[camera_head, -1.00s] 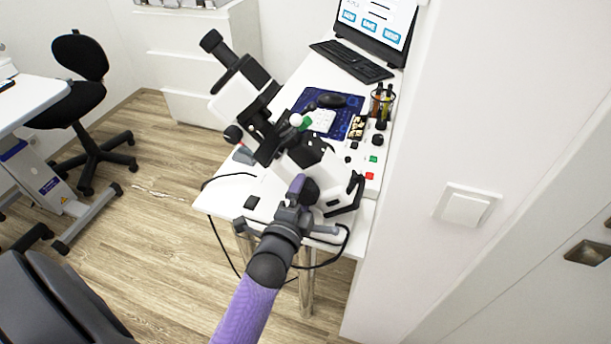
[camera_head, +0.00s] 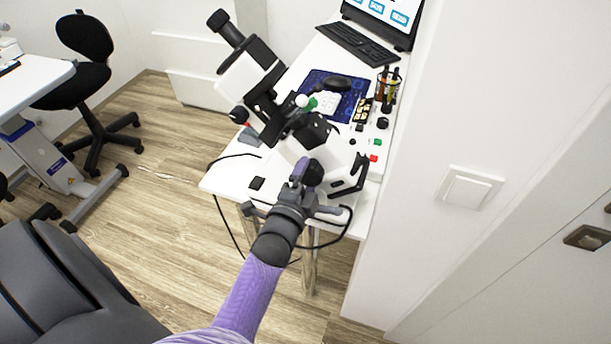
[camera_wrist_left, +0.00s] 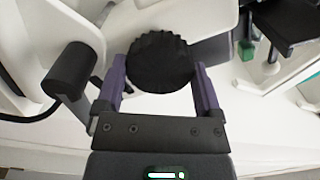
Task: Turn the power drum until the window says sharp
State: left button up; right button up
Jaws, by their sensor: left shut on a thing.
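A black ribbed round knob (camera_wrist_left: 160,62), which looks like the power drum, sits on the side of a white and black eyepiece instrument (camera_head: 246,80) on the table. My left gripper (camera_head: 306,178) reaches it from the front. In the left wrist view the purple fingers of the left gripper (camera_wrist_left: 160,80) stand on both sides of the knob and are shut on it. The knob also shows in the head view (camera_head: 314,173), partly behind the gripper. I cannot make out a window with readable words. My right gripper is not in view.
A white wall with a switch (camera_head: 469,188) stands close on the right. A black chair (camera_head: 88,40) is at the left.

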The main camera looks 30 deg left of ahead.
pick_arm(q)
jog(key=n+p, duration=0.1)
jog(key=n, duration=0.1)
jog(key=shift+r+n, duration=0.1)
jog(key=shift+n, duration=0.3)
jog(key=n+p, duration=0.1)
jog(key=n, duration=0.3)
jog(key=n+p, duration=0.1)
jog(key=n, duration=0.4)
jog(key=n+p, duration=0.1)
jog(key=n, duration=0.3)
jog(key=shift+n, duration=0.3)
jog(key=n, duration=1.2)
jog(key=shift+n, duration=0.3)
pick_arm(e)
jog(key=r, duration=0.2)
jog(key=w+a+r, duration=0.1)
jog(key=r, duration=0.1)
pick_arm(q)
jog(key=shift+n, duration=0.3)
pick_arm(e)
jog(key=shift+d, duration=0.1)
